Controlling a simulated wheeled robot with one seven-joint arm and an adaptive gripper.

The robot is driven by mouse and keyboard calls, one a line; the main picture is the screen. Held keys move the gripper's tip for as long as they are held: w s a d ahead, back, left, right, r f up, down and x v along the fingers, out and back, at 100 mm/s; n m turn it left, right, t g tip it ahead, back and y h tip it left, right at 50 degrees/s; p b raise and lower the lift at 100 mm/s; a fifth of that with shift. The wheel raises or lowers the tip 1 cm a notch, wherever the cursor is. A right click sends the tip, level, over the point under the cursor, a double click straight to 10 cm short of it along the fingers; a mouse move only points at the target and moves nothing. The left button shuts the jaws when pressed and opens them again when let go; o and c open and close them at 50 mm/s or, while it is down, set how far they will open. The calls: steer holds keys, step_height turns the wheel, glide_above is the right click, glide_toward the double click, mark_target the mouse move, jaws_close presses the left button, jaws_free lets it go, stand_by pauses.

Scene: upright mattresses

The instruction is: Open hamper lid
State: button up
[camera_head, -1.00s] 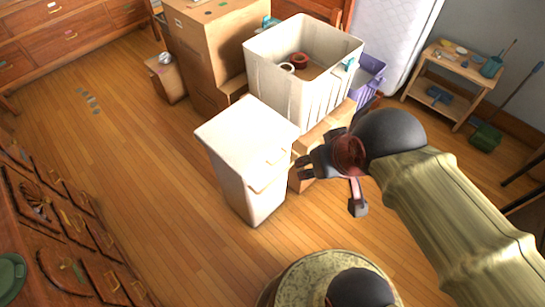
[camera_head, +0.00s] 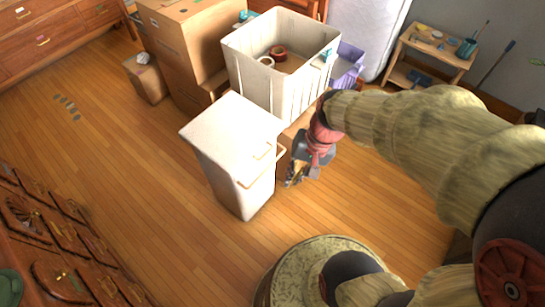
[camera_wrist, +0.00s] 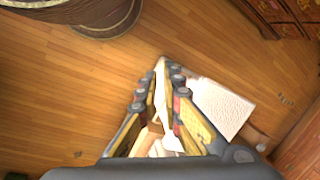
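The white hamper (camera_head: 235,160) stands upright on the wooden floor, its flat lid (camera_head: 232,122) closed. A pale looped handle (camera_head: 265,168) sticks out from its right side under the lid edge. My gripper (camera_head: 292,180) points down just to the right of the handle, seemingly apart from it. In the wrist view my gripper (camera_wrist: 160,85) has its fingers spread, with their yellow inner pads showing. A white strip shows between them; I cannot tell what it belongs to. The white lid (camera_wrist: 224,106) lies to the right of the fingers there.
A large open cream bin (camera_head: 275,85) with tape rolls stands right behind the hamper. Cardboard boxes (camera_head: 185,50) are behind left. A small shelf (camera_head: 440,50) stands at back right. Floor left of the hamper is clear.

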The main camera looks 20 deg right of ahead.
steer(key=w+f+m+y, duration=0.1)
steer(key=f, duration=0.1)
steer(key=w+a+f+m+y, duration=0.1)
steer(key=f+m, duration=0.1)
steer(key=w+f+m, duration=0.2)
steer(key=f, duration=0.1)
steer(key=shift+a+f+y+p, duration=0.1)
steer(key=shift+a+y+p, duration=0.1)
steer(key=shift+y+p, duration=0.2)
jaws_close()
steer(key=w+d+f+m+t, duration=0.2)
steer(key=w+f+m, duration=0.2)
steer(key=f+m, duration=0.3)
steer(key=w+d+f+m+t, duration=0.2)
steer(key=w+f+m, duration=0.2)
steer(key=f+m, duration=0.35)
steer(key=w+d+f+m+t+h, duration=0.1)
steer(key=w+d+m+h, duration=0.1)
steer(key=w+d+m, duration=0.25)
steer(key=b+x, duration=0.3)
steer(key=x, duration=0.6)
steer(key=shift+w+a+r, duration=0.4)
steer(key=shift+w+r, duration=0.25)
steer(key=shift+w+a+r, duration=0.35)
steer(key=shift+w+r, duration=0.25)
steer(key=shift+r, duration=0.05)
steer(key=shift+r, duration=0.1)
